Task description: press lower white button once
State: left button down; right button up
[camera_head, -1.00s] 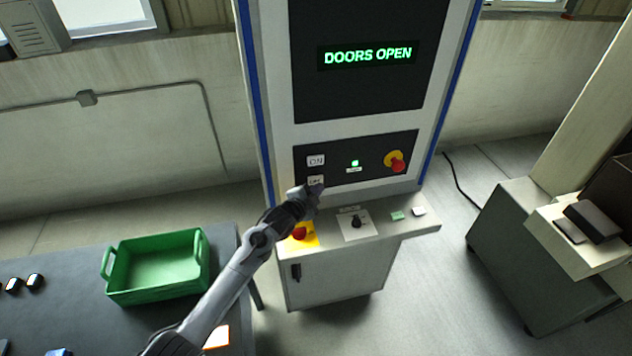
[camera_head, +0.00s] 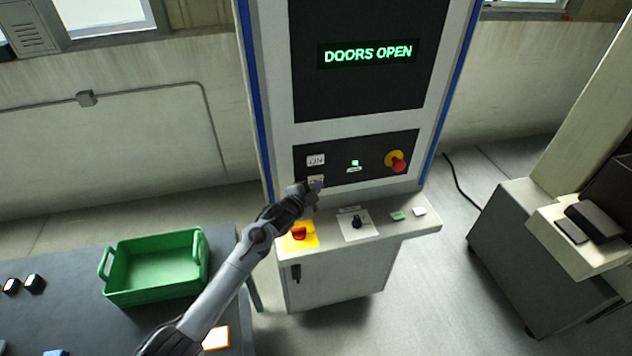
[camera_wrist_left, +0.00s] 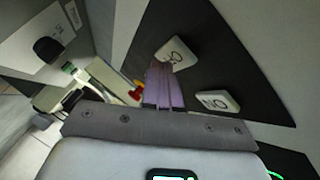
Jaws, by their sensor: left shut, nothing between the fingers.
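The lower white button (camera_head: 316,179) is on the black control panel, below the white ON button (camera_head: 315,160). My left gripper (camera_head: 317,186) is shut and empty, its tips at the lower button's lower edge and hiding part of it. In the left wrist view the shut fingers (camera_wrist_left: 160,78) overlap the near edge of the lower button (camera_wrist_left: 176,53), and the ON button (camera_wrist_left: 217,101) is apart at their right. I cannot tell whether the tips touch the button or whether it is pushed in. My right gripper is not in view.
A red knob on a yellow plate (camera_head: 395,161) is at the panel's right. The ledge (camera_head: 425,227) below carries a red switch on yellow (camera_head: 300,233) and a black knob (camera_head: 356,222). A green crate (camera_head: 155,297) stands on the table at left. The display reads DOORS OPEN.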

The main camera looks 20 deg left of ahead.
pick_arm(q)
jog(key=shift+w+a, duration=0.15)
jog(key=shift+w, duration=0.05)
dwell(0.6)
jog(key=shift+s+d+p, duration=0.5)
jog(key=shift+s+p, duration=0.15)
jog(key=shift+s, duration=0.05)
jog(key=s+d+p, duration=0.1)
jog(key=s+p, duration=0.1)
jog(key=s+d+p, duration=0.2)
dwell(0.4)
jog(key=shift+a, duration=0.1)
dwell(0.5)
